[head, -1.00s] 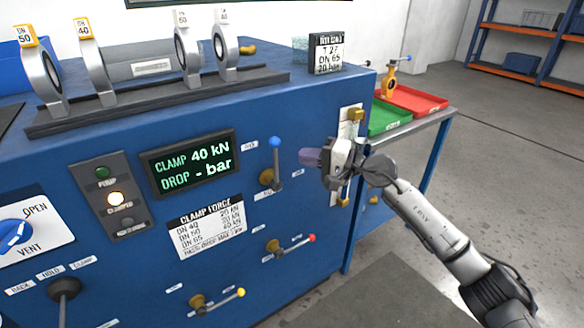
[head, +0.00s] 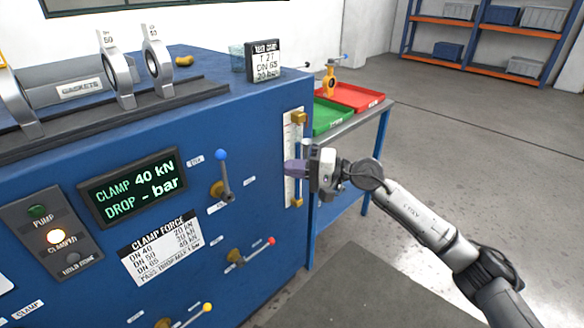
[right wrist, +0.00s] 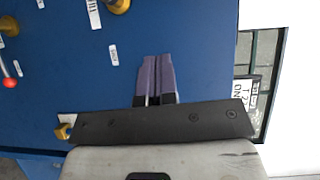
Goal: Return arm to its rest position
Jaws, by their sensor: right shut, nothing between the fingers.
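My right gripper (head: 296,168) is at the right end of the blue machine's front panel, in front of the white strip gauge (head: 292,190) with brass ends. In the right wrist view its purple fingers (right wrist: 156,78) lie together, shut and empty, with the blue panel behind them. I cannot tell whether the fingertips touch the panel. My right arm reaches in from the lower right of the head view. My left gripper is not in view.
The blue-handled valve lever (head: 224,175) stands left of the gripper, the red-handled lever (head: 250,252) below. A display (head: 132,186) reads CLAMP 40 kN, DROP - bar. Right of the machine are a green tray (head: 330,116) and red tray (head: 358,97). Floor at right is clear.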

